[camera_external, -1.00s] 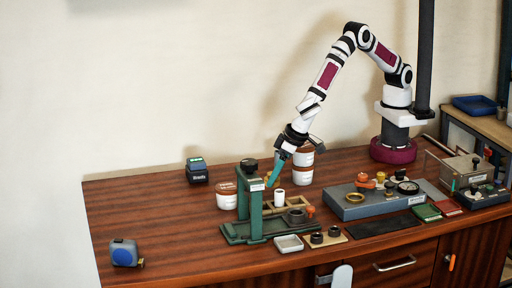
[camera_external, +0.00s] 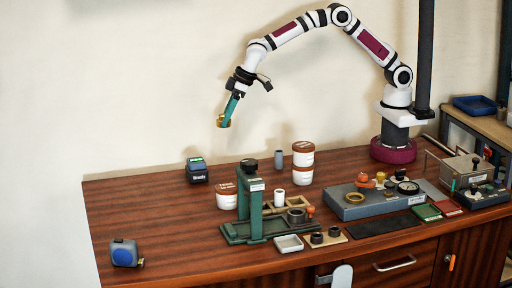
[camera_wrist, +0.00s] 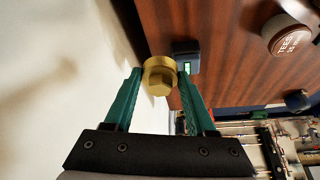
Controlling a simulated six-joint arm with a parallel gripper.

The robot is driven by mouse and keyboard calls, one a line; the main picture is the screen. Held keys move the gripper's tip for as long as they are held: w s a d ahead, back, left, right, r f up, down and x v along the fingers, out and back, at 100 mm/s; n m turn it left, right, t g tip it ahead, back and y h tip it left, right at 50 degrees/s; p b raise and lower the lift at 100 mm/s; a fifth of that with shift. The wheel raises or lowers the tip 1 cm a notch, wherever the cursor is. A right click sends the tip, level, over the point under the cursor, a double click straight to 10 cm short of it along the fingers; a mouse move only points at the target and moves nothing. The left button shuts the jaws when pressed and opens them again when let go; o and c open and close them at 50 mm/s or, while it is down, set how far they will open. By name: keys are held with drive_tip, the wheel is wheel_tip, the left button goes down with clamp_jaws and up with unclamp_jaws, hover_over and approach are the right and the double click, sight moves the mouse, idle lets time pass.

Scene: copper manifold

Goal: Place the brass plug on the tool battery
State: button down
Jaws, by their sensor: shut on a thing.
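The brass plug (camera_external: 223,122) is a gold-coloured piece with a hexagonal head, held in the air at the upper left. My gripper (camera_external: 228,115) is shut on it, with one teal finger on each side in the wrist view, where the plug (camera_wrist: 160,76) faces the camera. The tool battery (camera_external: 197,172) is a dark block with a green-lit top, standing on the table towards the back left. It is below the plug in the external view. In the wrist view the battery (camera_wrist: 186,47) is partly in sight just beyond the plug and right finger.
A tub with a brown lid (camera_external: 226,196) stands right of the battery. A teal press (camera_external: 251,205) stands in front of it. A blue tape measure (camera_external: 124,253) lies at the front left. The table left of the battery is clear; the wall is behind.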

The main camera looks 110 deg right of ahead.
drive_tip(key=w+d+r+n+y, duration=0.1)
drive_tip(key=w+d+r+n, duration=0.25)
drive_tip(key=d, duration=0.25)
hover_over(195, 160)
drive_tip(key=s, duration=0.1)
drive_tip(key=shift+m, duration=0.25)
wheel_tip(195, 160, down, 8)
drive_tip(key=shift+s+a+r, duration=0.1)
drive_tip(key=shift+s, duration=0.05)
drive_tip(key=shift+f, duration=1.95)
drive_tip(key=shift+c, duration=1.1)
unclamp_jaws()
drive_tip(key=shift+f, duration=0.1)
